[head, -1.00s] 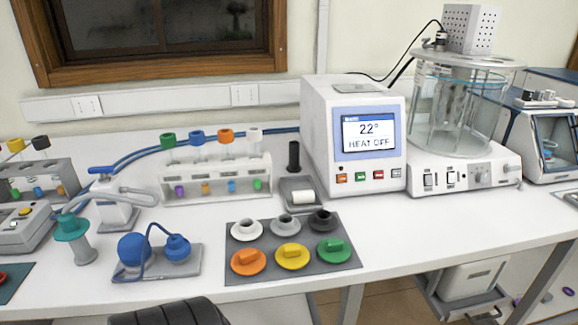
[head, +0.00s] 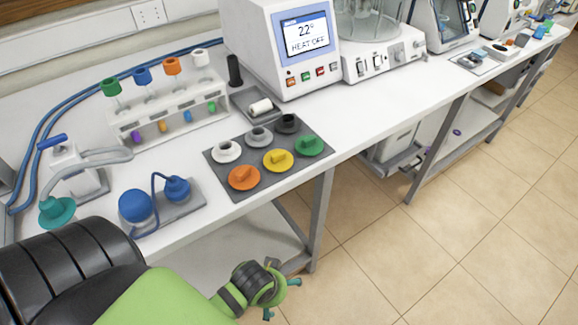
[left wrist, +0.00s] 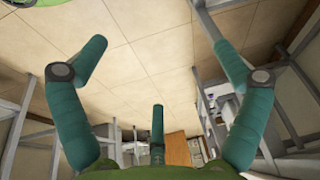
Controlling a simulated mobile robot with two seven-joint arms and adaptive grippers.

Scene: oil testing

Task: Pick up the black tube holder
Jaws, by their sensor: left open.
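The black tube holder (head: 288,123) is a round black piece with a flared base. It sits at the back right of the grey mat (head: 213,168) on the white table, next to a grey holder (head: 259,137) and a white holder (head: 226,151). My left gripper (head: 282,298) is open and empty in front of the table edge, over the floor, well apart from the holder. My right gripper is not in view.
An orange (head: 243,177), a yellow (head: 278,161) and a green cap (head: 309,145) line the mat's front. A tube rack (head: 170,120) stands at left. A black cylinder (head: 234,70) and a heater unit (head: 290,85) stand behind. Floor in front is clear.

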